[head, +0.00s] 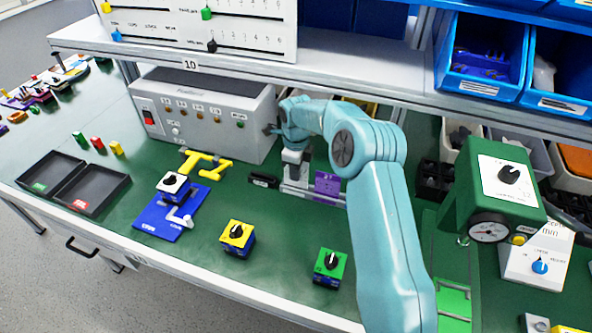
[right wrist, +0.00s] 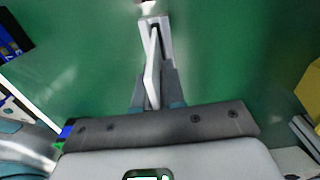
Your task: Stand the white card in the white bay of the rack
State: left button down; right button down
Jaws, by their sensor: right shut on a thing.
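My right gripper (head: 293,160) is at the back of the bench, in front of the grey control box, and points down. In the right wrist view it (right wrist: 153,100) is shut on the white card (right wrist: 151,82), seen nearly edge-on and slightly tilted. The card's far end is close to a pale slotted holder (right wrist: 165,35); I cannot tell whether it is inside the slot. In the head view the low grey rack (head: 300,193) sits below the gripper, with a purple plate (head: 327,184) at its right. The white bay is not clearly visible. My left gripper is not in view.
The grey control box (head: 205,115) stands behind and left. A black object (head: 264,181) lies just left of the rack. Yellow (head: 237,237) and green (head: 329,266) switch blocks stand in front. A green gauge stand (head: 490,190) is at right. Shelf edge (head: 330,65) overhangs behind.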

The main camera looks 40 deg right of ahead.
jog(key=shift+f+b, duration=0.85)
jog(key=shift+f, duration=0.4)
jog(key=c, duration=1.1)
grip_release()
jog(key=shift+c, duration=0.2)
jog(key=shift+r, duration=0.1)
notch_tip(320, 180, up, 16)
jog(key=shift+r+p, duration=0.2)
jog(key=shift+p, duration=0.2)
notch_tip(320, 180, up, 9)
jog(key=p, duration=0.9)
jog(key=shift+p, duration=0.35)
